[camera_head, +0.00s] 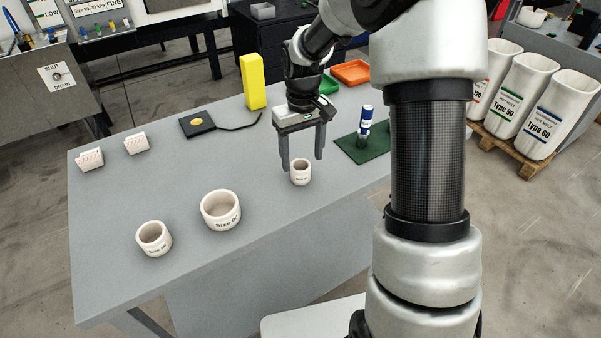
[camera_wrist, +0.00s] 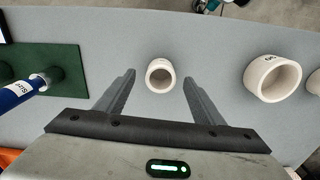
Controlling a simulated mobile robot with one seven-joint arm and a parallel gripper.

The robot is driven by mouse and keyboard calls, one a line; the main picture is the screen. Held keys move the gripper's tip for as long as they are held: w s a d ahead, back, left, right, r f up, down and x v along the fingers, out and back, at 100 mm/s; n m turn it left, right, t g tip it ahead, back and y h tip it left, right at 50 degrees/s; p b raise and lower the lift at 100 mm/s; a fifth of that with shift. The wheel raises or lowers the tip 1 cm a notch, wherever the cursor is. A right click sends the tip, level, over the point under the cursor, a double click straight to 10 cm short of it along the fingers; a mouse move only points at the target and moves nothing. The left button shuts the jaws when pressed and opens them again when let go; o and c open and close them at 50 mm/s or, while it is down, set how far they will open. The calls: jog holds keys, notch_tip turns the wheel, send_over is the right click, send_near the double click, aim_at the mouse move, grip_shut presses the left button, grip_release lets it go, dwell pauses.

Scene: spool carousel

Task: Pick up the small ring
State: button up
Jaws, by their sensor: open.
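The small ring (camera_head: 300,174) is a short white cylinder with dark lettering, standing upright on the grey table below my gripper. My gripper (camera_head: 303,165) is open and points down, its two fingers apart. In the wrist view the small ring (camera_wrist: 160,75) lies between the lines of the two fingers, just beyond the fingertips (camera_wrist: 159,75). I cannot tell from these frames whether a finger touches it. A medium ring (camera_head: 154,239) and a larger ring (camera_head: 221,210) stand apart to the left; the larger one also shows at right in the wrist view (camera_wrist: 272,78).
A green mat (camera_head: 362,149) with a blue-and-white bottle-like item (camera_head: 366,122) is close to the right. A yellow block (camera_head: 253,82), a black pad (camera_head: 205,124) and two small white racks (camera_head: 136,144) stand farther back. The grey table (camera_head: 120,190) is clear around the rings.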

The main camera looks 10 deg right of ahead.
aim_at(301, 169)
notch_tip(301, 169, down, 5)
jog(key=shift+a+f, duration=0.1)
jog(key=shift+f, duration=0.05)
jog(key=c, duration=1.1)
